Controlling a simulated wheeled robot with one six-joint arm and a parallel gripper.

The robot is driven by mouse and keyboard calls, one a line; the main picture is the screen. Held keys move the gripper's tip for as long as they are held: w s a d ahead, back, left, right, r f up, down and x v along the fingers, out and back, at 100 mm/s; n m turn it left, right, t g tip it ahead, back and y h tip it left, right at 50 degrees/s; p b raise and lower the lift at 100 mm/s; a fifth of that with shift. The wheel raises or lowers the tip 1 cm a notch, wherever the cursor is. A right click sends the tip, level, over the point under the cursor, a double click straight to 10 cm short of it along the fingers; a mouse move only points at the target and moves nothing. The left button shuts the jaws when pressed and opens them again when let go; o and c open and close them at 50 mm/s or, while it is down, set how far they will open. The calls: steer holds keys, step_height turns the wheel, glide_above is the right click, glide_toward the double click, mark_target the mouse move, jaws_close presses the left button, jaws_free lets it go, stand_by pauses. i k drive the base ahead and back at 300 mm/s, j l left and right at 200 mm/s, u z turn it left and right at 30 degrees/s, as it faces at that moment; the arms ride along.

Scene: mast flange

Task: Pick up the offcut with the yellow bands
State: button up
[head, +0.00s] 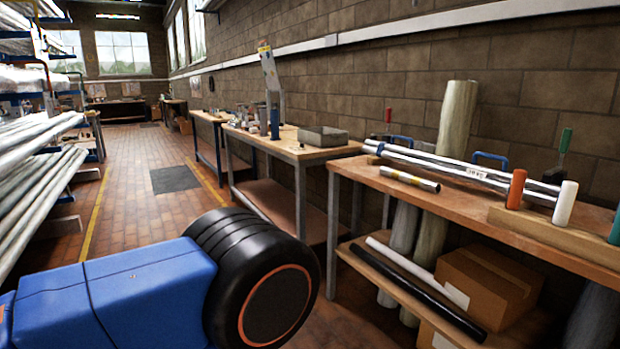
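A short silver tube, which looks like the offcut (409,179), lies flat near the front left of the near wooden workbench (440,206). It has darker or yellowish marks near its ends, too small to tell surely as yellow bands. Nothing touches it from above. My gripper is out of view; only a blue and black part of my own arm shows at the lower left, apart from the bench.
Long silver tubes (465,172) with a label lie behind the offcut, beside blue handles (490,158). Red (516,189), white (565,204) and teal-handled tools stand in a wooden block (560,237) at right. A cardboard box (485,285) sits on the lower shelf.

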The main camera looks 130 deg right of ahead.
mark_target(431, 186)
steer(key=z, duration=5.35)
